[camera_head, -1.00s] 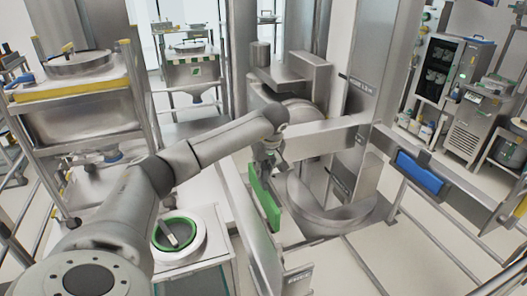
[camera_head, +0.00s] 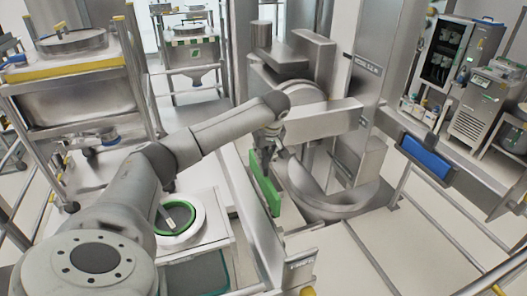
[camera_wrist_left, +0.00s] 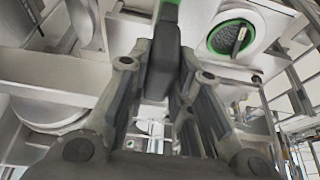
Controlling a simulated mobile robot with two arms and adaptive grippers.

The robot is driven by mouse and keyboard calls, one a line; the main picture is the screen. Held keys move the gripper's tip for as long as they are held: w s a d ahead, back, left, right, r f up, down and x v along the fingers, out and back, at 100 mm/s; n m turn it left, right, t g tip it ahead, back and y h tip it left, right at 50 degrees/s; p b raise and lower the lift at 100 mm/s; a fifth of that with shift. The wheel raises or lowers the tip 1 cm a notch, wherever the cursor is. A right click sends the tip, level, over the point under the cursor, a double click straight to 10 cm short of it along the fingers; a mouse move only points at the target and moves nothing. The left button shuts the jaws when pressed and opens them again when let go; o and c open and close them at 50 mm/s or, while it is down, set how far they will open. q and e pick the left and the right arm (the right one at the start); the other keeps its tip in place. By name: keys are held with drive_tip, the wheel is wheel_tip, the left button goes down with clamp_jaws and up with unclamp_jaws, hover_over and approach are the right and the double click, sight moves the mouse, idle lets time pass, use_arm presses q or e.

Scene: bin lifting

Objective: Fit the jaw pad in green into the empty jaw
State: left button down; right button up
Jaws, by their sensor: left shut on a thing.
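The green jaw pad (camera_head: 264,182) is a flat upright plate in the middle of the head view. My left gripper (camera_head: 267,150) is shut on it and holds it from above. In the left wrist view my left gripper (camera_wrist_left: 160,85) is closed around a dark block (camera_wrist_left: 163,62), with a bit of the green pad (camera_wrist_left: 167,3) at the top edge. The pad hangs beside a long grey beam (camera_head: 245,205) of the lifter; I cannot tell if they touch. A blue pad (camera_head: 425,157) sits in a dark jaw on the right beam. The empty jaw is not clearly visible. My right gripper is not in view.
The steel lifter column (camera_head: 362,60) and a curved grey part (camera_head: 325,203) stand close behind the pad. A round green-ringed port (camera_head: 200,222) is left of the beam. A bin rack (camera_head: 80,75) stands at left, lab equipment (camera_head: 487,88) at right.

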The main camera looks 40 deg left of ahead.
sight(263, 174)
use_arm(q)
wheel_tip(263, 174, down, 3)
drive_tip(key=shift+r+b, duration=0.1)
drive_tip(key=shift+b, duration=0.8)
wheel_tip(263, 174, down, 4)
drive_tip(key=b, duration=0.2)
drive_tip(key=shift+b, duration=0.35)
drive_tip(key=shift+f+b, duration=0.65)
drive_tip(key=shift+f, duration=0.4)
drive_tip(key=shift+d, duration=0.1)
drive_tip(key=shift+f+b, duration=0.3)
drive_tip(key=shift+f, duration=0.4)
drive_tip(key=shift+f+b, duration=0.45)
drive_tip(key=shift+f, duration=0.25)
